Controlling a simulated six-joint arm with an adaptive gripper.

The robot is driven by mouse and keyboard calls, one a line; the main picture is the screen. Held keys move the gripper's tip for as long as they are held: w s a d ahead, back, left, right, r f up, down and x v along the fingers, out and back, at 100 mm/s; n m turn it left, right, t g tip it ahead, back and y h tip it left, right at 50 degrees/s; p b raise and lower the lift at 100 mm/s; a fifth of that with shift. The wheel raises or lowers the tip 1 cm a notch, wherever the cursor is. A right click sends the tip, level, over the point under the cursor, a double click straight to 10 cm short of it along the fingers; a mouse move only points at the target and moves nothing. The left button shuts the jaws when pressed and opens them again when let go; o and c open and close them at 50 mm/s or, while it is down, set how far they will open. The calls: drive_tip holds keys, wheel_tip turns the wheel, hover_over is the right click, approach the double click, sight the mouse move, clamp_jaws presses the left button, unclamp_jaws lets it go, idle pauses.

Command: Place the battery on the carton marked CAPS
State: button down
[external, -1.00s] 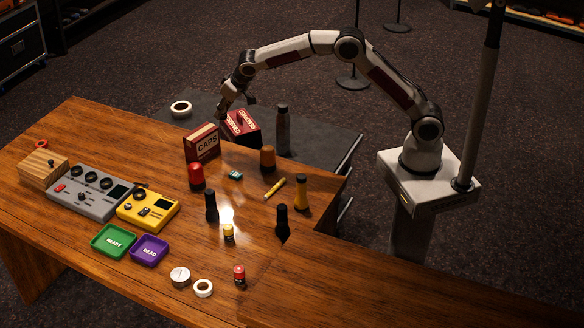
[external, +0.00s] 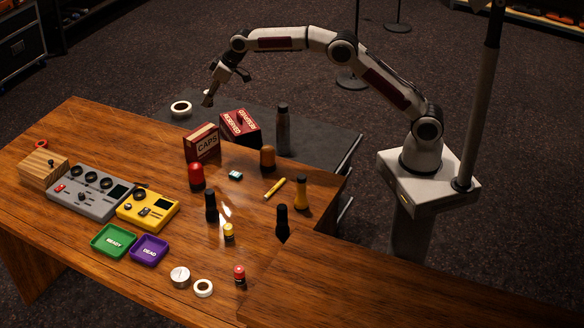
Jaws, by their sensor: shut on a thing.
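The red carton marked CAPS (external: 202,143) stands upright near the far edge of the wooden table. My gripper (external: 209,96) is in the air above and beyond the carton, clear of it. It is shut on a small brownish thing (external: 207,101), too small and dark to name with certainty; it may be a battery. Two battery-like cylinders stand on the table: a yellow and black one (external: 228,231) near the middle, and a red and black one (external: 239,273) near the front.
Behind the CAPS carton is a red box with white lettering (external: 240,125) on a dark lower surface, beside a dark bottle (external: 283,130). A red-domed thing (external: 196,177) and a black cylinder (external: 211,206) stand before the carton. Green (external: 113,241) and purple (external: 149,250) trays lie left.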

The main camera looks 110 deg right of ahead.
drive_tip(key=shift+n, duration=0.3)
drive_tip(key=shift+f, duration=0.15)
hover_over(206, 129)
drive_tip(key=s+a, duration=0.1)
drive_tip(key=s, duration=0.1)
drive_tip(key=shift+a+f, duration=0.1)
drive_tip(key=shift+f, duration=2.9)
drive_tip(key=shift+f, duration=1.9)
drive_tip(key=shift+f, duration=0.1)
drive_tip(key=c, duration=1.8)
unclamp_jaws()
drive_tip(key=shift+o, duration=0.2)
